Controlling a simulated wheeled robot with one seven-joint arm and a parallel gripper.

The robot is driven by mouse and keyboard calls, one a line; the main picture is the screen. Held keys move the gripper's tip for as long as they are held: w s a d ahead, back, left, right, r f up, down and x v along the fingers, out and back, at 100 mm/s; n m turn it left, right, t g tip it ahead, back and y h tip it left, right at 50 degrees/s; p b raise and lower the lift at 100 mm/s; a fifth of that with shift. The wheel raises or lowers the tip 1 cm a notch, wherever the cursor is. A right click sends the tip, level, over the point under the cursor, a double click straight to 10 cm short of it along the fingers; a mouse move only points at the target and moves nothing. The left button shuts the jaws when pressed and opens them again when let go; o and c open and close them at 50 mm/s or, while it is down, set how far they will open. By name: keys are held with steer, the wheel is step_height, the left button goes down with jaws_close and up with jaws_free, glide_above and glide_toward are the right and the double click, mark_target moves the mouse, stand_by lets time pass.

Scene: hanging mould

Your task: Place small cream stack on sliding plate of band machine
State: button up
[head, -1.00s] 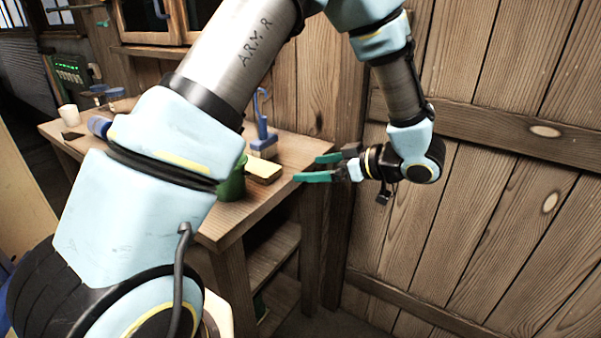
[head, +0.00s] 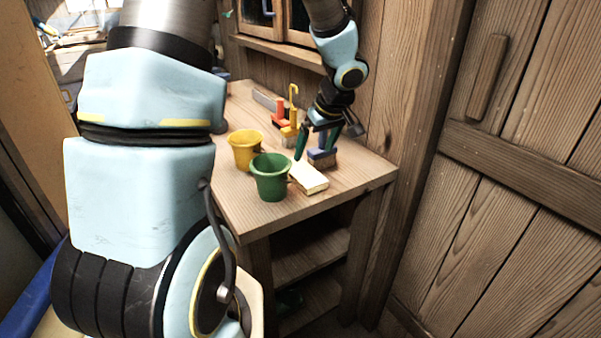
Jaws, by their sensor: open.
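A small cream stack (head: 309,178) lies flat near the front right of the wooden workbench (head: 352,178), beside the green pot. My gripper (head: 311,146) points down just behind the stack, its green fingers apart and empty. No band machine or sliding plate can be made out in this view.
A green pot (head: 270,178) and a yellow pot (head: 246,149) stand left of the stack. Orange and yellow tools (head: 284,122) stand farther back. A plank wall (head: 500,190) closes the right side. The bench's front right corner is clear.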

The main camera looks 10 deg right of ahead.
mark_target(305, 173)
steer(key=b+x, duration=0.1)
steer(key=x, duration=0.8)
steer(key=shift+s+a+f, duration=0.1)
steer(key=shift+a+f, duration=0.05)
steer(key=shift+f, duration=0.05)
steer(key=c, duration=1.3)
steer(key=shift+r, duration=0.1)
steer(key=shift+c, duration=0.2)
